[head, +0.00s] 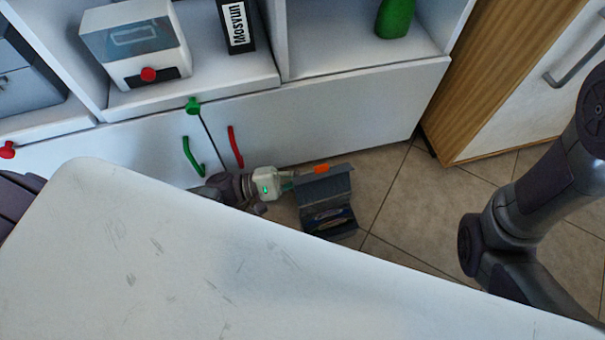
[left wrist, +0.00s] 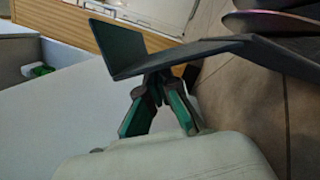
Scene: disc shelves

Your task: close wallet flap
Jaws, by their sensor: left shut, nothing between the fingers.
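The wallet (head: 324,187) is dark blue-grey and stands open beyond the white table's edge in the head view. Its flap is raised at the back, and card-like items show in the lower part. In the left wrist view the wallet (left wrist: 210,50) shows as dark panels meeting at an angle. My left gripper (head: 289,186) is at the wallet's left side. Its green fingers (left wrist: 160,82) are shut and empty, with the tips close against the dark panel; contact is hard to tell. My right gripper is out of view.
A white table (head: 200,260) fills the foreground. Behind are white shelves with a box (head: 137,50), a black Mosvun box (head: 236,25) and a green object (head: 394,18). A small orange piece (head: 321,169) is by the flap. Tiled floor (head: 400,200) is clear to the right.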

